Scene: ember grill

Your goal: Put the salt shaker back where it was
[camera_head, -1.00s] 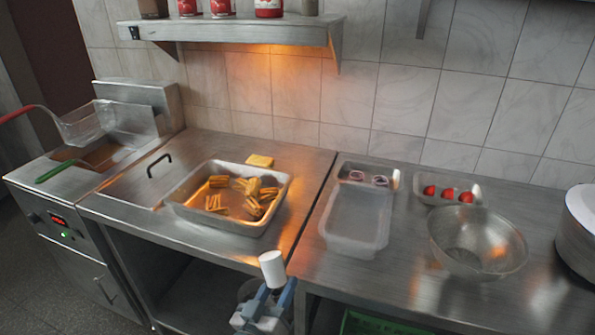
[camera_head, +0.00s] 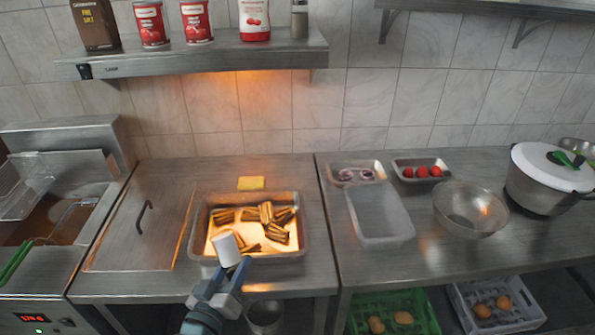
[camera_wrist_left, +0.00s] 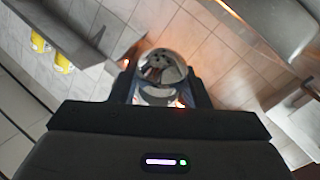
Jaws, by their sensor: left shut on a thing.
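The salt shaker (camera_head: 225,249) is a small white cylinder, tilted slightly, in the head view. My left gripper (camera_head: 233,273) is shut on its lower part and holds it up in front of the fries pan. In the left wrist view the shaker's shiny rounded metal top (camera_wrist_left: 162,68) shows between the fingers (camera_wrist_left: 160,95). A wall shelf (camera_head: 190,64) is above and beyond the gripper. My right gripper is not in view.
The shelf holds a brown salt box (camera_head: 95,24), two red cans (camera_head: 150,24), a white-and-red container (camera_head: 255,20) and a grey shaker (camera_head: 299,19). Below are a fries pan (camera_head: 203,225), a clear tray (camera_head: 380,215), a bowl (camera_head: 470,208) and a white-lidded pot (camera_head: 540,180).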

